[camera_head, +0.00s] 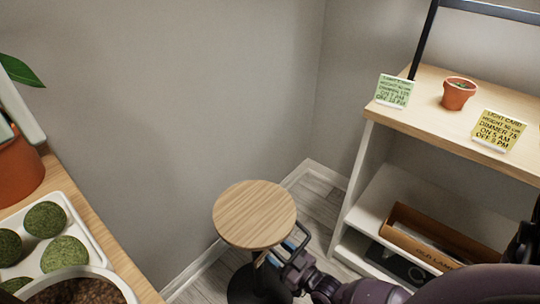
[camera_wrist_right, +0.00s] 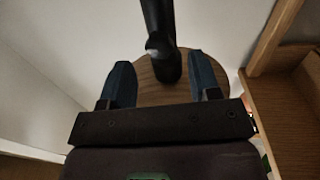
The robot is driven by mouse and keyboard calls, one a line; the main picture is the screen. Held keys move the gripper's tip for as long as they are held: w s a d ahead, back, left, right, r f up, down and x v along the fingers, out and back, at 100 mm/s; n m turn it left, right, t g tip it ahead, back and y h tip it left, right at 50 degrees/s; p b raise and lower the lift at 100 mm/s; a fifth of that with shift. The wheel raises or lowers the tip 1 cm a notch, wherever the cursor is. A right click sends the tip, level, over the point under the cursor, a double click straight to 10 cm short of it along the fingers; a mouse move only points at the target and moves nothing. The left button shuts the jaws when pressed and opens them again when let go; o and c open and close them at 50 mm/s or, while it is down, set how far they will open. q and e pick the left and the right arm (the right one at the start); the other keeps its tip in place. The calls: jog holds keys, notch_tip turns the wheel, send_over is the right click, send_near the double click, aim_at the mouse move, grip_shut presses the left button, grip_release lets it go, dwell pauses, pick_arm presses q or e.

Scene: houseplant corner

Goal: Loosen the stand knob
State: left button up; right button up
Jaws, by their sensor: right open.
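The stand has a round wooden top (camera_head: 254,214) and a dark base (camera_head: 250,288), and it stands on the floor between the table and the shelf. My right gripper (camera_head: 281,246) reaches in from the lower right, at the edge of the top and below it. In the right wrist view the gripper (camera_wrist_right: 162,78) is open, with its blue fingers apart on either side of the black post (camera_wrist_right: 158,22). A rounded black part with a pale glint (camera_wrist_right: 165,62), possibly the knob, sits on the post between them. My left gripper is out of view.
A white-and-wood shelf (camera_head: 438,122) on the right holds a small potted plant (camera_head: 457,95), a green card (camera_head: 394,91), a yellow card (camera_head: 498,130) and, lower, a cardboard box (camera_head: 425,240). A wooden table (camera_head: 105,245) at left bears a tray (camera_head: 88,222). Wall lies behind the stand.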

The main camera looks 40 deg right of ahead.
jog(key=shift+w+a, duration=0.1)
jog(key=shift+w, duration=1.45)
jog(key=c, duration=0.9)
jog(key=shift+n, duration=0.9)
jog(key=o, duration=0.9)
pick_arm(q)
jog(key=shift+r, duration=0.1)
